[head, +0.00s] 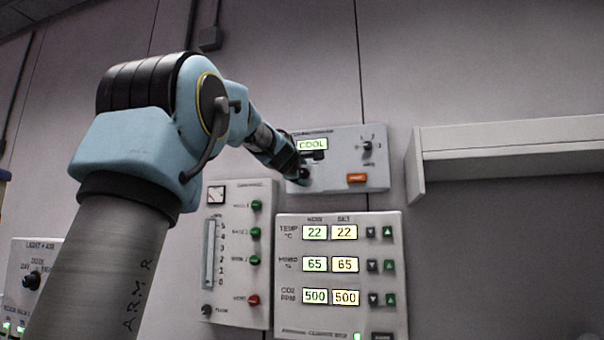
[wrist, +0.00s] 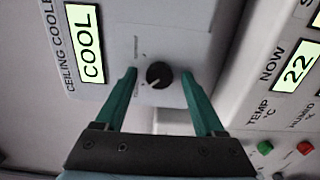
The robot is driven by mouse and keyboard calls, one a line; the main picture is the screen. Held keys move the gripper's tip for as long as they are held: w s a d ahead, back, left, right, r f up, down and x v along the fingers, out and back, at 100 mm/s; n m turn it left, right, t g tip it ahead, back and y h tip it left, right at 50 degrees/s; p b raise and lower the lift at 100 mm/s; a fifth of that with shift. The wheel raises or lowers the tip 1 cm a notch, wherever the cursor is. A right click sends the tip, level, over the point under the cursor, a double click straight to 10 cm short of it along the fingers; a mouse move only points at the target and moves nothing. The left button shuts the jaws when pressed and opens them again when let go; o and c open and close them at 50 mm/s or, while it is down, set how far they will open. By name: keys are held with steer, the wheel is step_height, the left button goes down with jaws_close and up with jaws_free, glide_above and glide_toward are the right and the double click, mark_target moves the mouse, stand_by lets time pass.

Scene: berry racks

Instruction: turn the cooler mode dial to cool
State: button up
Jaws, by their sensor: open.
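The ceiling cooler panel (head: 345,178) is a pale box on the wall, and its lit display (head: 312,144) reads COOL. The same display (wrist: 87,44) shows sideways in the wrist view. The mode dial (wrist: 159,75) is a round black knob beside the display; the small labels around it are too blurred to read. My gripper (wrist: 158,74) is open, with one green finger on each side of the dial and a gap on both sides. I cannot tell how deep the fingertips reach. In the head view my wrist partly covers the dial area.
The same panel has a second small knob (head: 367,147) and an orange button (head: 357,179). Below are a climate panel (head: 340,314) with lit readouts and a panel with green and red buttons (head: 254,300). A pale shelf (head: 510,140) juts out at right.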

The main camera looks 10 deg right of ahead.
steer(key=b+v, duration=0.2)
steer(key=v, duration=0.8)
steer(key=shift+s+a+b, duration=0.15)
steer(key=shift+s+b, duration=0.15)
steer(key=shift+s, duration=0.1)
steer(key=a+f+m+g+y, duration=0.2)
steer(key=a+f, duration=0.1)
steer(key=f, duration=0.8)
steer(key=a+f+m+g+y, duration=0.1)
steer(key=a+f+m+g, duration=0.1)
steer(key=f, duration=0.8)
steer(key=a+f+m+g+y, duration=0.2)
steer(key=a+f, duration=0.1)
steer(key=f, duration=0.8)
steer(key=s+a+f+m+g+y, duration=0.1)
steer(key=s+a+f+m+g, duration=0.2)
steer(key=s+a+f, duration=0.3)
steer(key=s+a+f+m+g+y, duration=0.2)
steer(key=s+a+f+m+g, duration=0.2)
steer(key=s+f, duration=1.3)
steer(key=a+f+g, duration=0.1)
steer(key=a+f, duration=0.2)
steer(key=shift+a+m+y, duration=0.3)
steer(key=shift+w+f, duration=0.1)
steer(key=shift+c, duration=0.3)
